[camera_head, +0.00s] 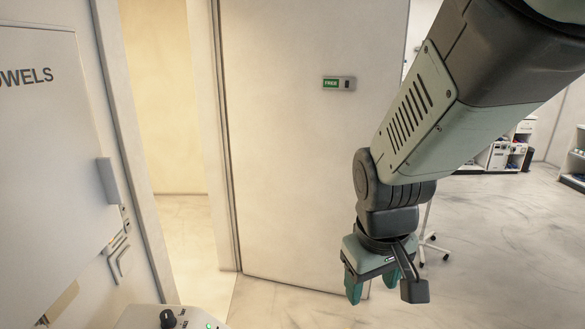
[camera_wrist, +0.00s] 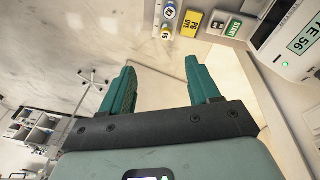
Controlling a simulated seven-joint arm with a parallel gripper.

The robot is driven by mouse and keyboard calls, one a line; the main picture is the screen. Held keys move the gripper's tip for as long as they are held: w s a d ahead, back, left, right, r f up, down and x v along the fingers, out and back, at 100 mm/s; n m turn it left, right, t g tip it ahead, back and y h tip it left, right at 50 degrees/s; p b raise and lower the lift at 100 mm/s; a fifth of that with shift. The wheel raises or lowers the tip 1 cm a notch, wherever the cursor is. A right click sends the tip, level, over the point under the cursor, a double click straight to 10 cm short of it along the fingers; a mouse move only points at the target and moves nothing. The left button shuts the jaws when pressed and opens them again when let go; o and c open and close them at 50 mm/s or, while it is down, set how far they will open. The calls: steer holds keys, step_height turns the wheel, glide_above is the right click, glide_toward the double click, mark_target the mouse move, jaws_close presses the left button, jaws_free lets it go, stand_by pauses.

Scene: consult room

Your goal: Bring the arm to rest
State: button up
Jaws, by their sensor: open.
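My gripper (camera_head: 374,288) hangs at the end of my arm in the head view, its teal fingers pointing down in front of a pale door panel (camera_head: 300,150). In the wrist view my gripper (camera_wrist: 161,68) shows two teal fingers spread apart. Nothing is between them, and they touch nothing that I can see. My arm comes in from the upper right, bent at the wrist.
A towel dispenser (camera_head: 45,150) is on the left wall. A control box with a black knob (camera_head: 168,317) stands at the bottom. A wheeled stand (camera_head: 432,245) is partly behind my arm. Shelves (camera_head: 500,150) stand far right. Open floor (camera_head: 500,270) lies right.

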steer(key=s+a+r+m+t, duration=0.1)
steer(key=s+r+m+t, duration=0.2)
steer(key=s+r, duration=0.8)
step_height(320, 180, up, 3)
steer(key=shift+a+f+y, duration=0.1)
steer(key=shift+a+y, duration=0.3)
